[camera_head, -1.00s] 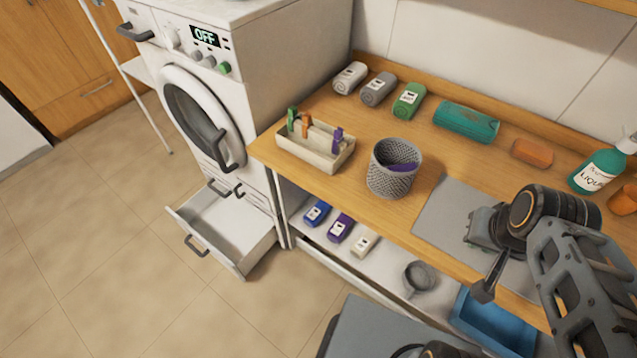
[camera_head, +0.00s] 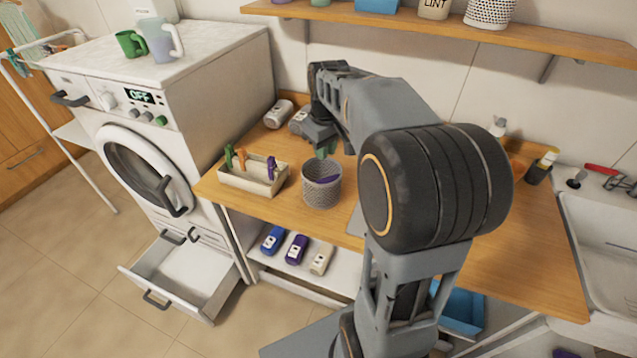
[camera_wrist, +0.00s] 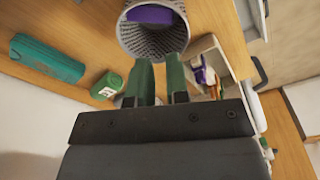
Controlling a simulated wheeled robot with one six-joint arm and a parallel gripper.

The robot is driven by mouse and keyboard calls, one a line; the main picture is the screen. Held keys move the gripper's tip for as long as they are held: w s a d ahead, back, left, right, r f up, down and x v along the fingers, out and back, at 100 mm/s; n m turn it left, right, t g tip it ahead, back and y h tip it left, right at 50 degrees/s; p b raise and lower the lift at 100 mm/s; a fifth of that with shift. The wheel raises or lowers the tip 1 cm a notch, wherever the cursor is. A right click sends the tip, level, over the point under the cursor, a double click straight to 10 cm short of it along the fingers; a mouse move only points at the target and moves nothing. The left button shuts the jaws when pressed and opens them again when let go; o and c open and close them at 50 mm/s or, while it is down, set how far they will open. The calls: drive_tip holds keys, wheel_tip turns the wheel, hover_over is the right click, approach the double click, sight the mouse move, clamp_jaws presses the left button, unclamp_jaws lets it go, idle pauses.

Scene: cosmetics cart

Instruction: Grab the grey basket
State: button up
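The grey mesh basket (camera_head: 322,190) stands upright on the wooden counter, right of a beige tray. A purple item (camera_wrist: 150,14) lies inside it. In the wrist view the basket (camera_wrist: 155,42) is at the top, just beyond my fingertips. My gripper (camera_wrist: 160,65) has two green fingers with a narrow, empty gap between them, so it is partly open. In the head view my gripper (camera_head: 325,148) is just behind and above the basket, largely hidden by its own wrist. I cannot tell whether the fingers touch the basket.
The beige tray (camera_head: 248,184) with coloured clips stands close left of the basket. Rolled towels (camera_head: 278,114) lie behind, near the wall. The wall shelf (camera_head: 430,22) is above; a washing machine (camera_head: 215,85) stands left.

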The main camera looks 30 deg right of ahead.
drive_tip(key=w+d+n+g+p, duration=0.1)
drive_tip(key=w+d, duration=0.4)
drive_tip(key=d, duration=0.1)
hover_over(335, 163)
wheel_tip(335, 163, down, 7)
drive_tip(key=shift+f+p, duration=1)
drive_tip(key=shift+f, duration=2.2)
clamp_jaws()
